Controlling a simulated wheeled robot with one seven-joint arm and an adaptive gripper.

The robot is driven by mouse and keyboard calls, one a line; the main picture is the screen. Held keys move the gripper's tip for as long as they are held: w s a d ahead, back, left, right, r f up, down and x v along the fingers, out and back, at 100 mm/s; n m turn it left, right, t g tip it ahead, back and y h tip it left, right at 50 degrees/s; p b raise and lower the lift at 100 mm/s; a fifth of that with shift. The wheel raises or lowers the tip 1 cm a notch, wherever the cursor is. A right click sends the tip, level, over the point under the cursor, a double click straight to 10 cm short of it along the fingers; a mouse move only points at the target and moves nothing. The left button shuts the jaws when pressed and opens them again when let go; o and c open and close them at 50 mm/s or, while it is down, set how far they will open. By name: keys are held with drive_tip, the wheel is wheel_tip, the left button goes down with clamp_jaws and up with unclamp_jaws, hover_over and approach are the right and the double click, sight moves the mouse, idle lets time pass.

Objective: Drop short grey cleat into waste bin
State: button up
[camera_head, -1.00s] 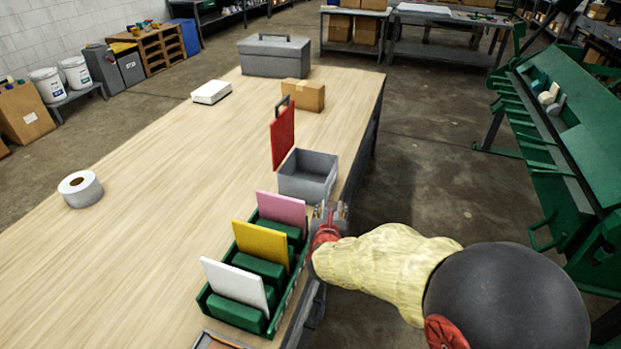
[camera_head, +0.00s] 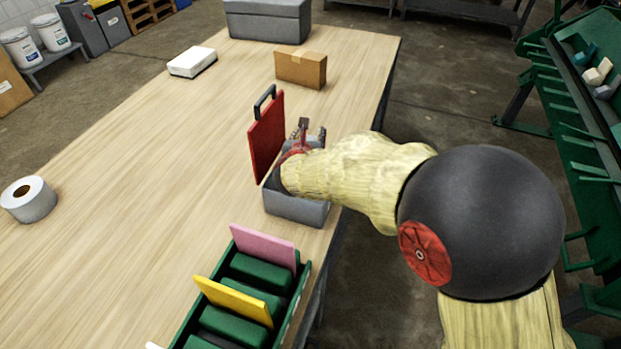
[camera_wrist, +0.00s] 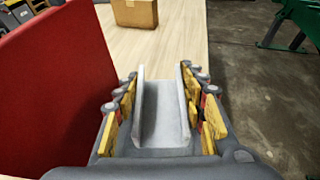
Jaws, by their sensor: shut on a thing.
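The waste bin (camera_head: 297,208) is a small grey open-topped box on the table, with a red lid (camera_head: 267,135) standing upright at its left. My gripper (camera_head: 312,137) is above the bin's far part, and my arm hides most of the bin's opening. In the wrist view my gripper (camera_wrist: 163,112) is shut on the short grey cleat (camera_wrist: 162,118), a channel-shaped piece between the yellow finger pads. The red lid fills the left of that view (camera_wrist: 55,90). I cannot tell how high the cleat is above the bin.
A green rack (camera_head: 201,318) with pink and yellow dividers stands nearer on the table. A cardboard box (camera_head: 300,69), a white box (camera_head: 192,62), a grey toolbox (camera_head: 268,20) and a tape roll (camera_head: 29,199) are also on it. The table's left middle is clear.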

wheel_tip(320, 180, down, 6)
drive_tip(key=b, duration=0.4)
drive_tip(key=o, duration=1.2)
drive_tip(key=v, duration=1.2)
drive_tip(key=shift+a, duration=0.1)
